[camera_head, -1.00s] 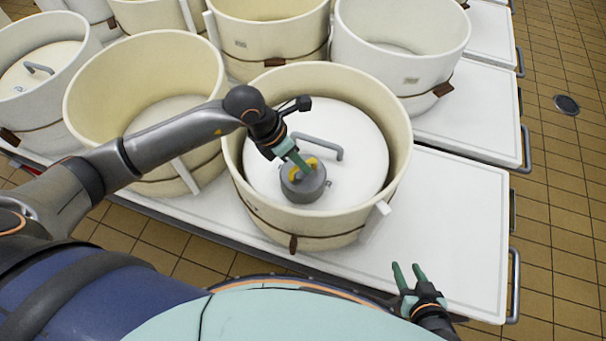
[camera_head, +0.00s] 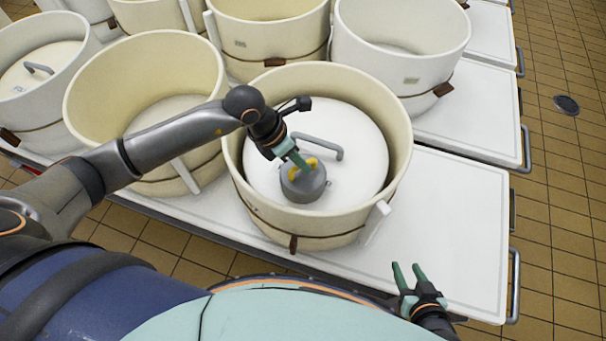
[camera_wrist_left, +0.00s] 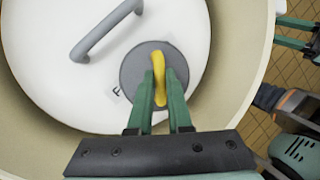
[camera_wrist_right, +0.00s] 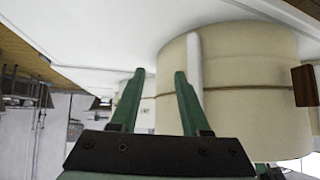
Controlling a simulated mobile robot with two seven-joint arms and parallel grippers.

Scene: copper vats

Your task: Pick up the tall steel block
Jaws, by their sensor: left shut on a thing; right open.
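A grey steel block (camera_head: 303,188), round with a yellow handle (camera_head: 311,163) on top, is on the white lid (camera_head: 350,170) inside the near cream vat. In the left wrist view the block (camera_wrist_left: 136,74) shows from above, with its yellow handle (camera_wrist_left: 157,66) upright between the fingers. My left gripper (camera_head: 302,163) is shut on that handle; the left wrist view also shows its green fingers (camera_wrist_left: 160,88) on either side of it. I cannot tell whether the block's base touches the lid. My right gripper (camera_head: 407,272) is open and empty, low beside the white table.
The cream vat's wall (camera_head: 300,222) surrounds the block and lid. A grey bar handle (camera_head: 318,146) stands on the lid close to my left gripper. Other vats (camera_head: 145,85) crowd behind and left. The white tabletop (camera_head: 455,220) to the right is bare.

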